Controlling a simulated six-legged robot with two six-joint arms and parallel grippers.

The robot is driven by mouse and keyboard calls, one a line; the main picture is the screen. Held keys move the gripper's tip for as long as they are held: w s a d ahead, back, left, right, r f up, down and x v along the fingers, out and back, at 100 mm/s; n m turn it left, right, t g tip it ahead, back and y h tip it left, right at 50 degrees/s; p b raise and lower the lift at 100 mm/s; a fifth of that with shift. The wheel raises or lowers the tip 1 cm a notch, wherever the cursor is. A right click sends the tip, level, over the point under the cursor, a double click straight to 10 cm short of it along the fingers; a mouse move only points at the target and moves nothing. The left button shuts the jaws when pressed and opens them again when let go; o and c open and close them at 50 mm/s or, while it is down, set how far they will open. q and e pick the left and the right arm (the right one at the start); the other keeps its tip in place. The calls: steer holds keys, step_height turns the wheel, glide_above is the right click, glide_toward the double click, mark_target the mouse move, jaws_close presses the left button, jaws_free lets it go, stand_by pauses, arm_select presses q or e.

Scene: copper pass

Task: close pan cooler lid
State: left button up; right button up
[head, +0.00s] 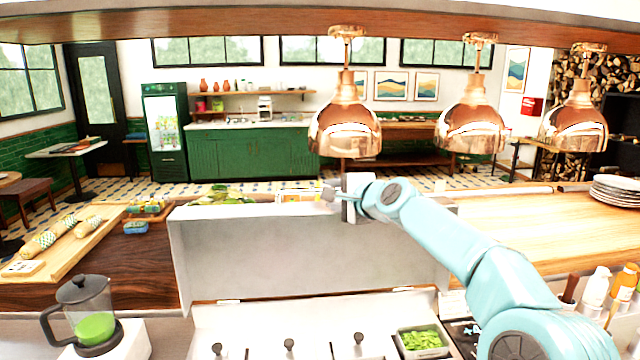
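The pan cooler lid (300,252) is a wide pale grey panel standing open, roughly upright, at the back of the pan cooler (250,312). Hinges show along its bottom edge. The cooler's top in front of it shows several small dark knobs and an open pan of chopped greens (422,341). My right arm comes in from the right across the lid's right part. My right gripper (332,194) is at the lid's top edge, right of its middle. Whether it touches the lid, and whether its fingers are apart, is unclear. My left gripper is not in view.
A blender jug (90,315) with green liquid stands at the left front. A board with loaves (62,240) lies on the left counter. Copper lamps (345,125) hang above the counter. Bottles (597,287) and stacked plates (615,190) are at the right.

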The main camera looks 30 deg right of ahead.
mark_target(320, 192)
steer(key=p+x, duration=0.1)
steer(key=x, duration=0.2)
steer(key=p+x, duration=0.1)
steer(key=x, duration=0.1)
steer(key=shift+w+a+r+p, duration=0.2)
steer(key=shift+w+r+p, duration=0.05)
steer(key=shift+r+p, duration=0.1)
steer(key=shift+w+d+f, duration=0.3)
steer(key=shift+w+f, duration=0.3)
steer(key=shift+w, duration=0.3)
steer(key=shift+s+a+r, duration=0.2)
steer(key=shift+s, duration=0.1)
steer(key=c, duration=0.4)
jaws_close()
steer(key=shift+w+f, duration=0.1)
steer(key=shift+f, duration=0.05)
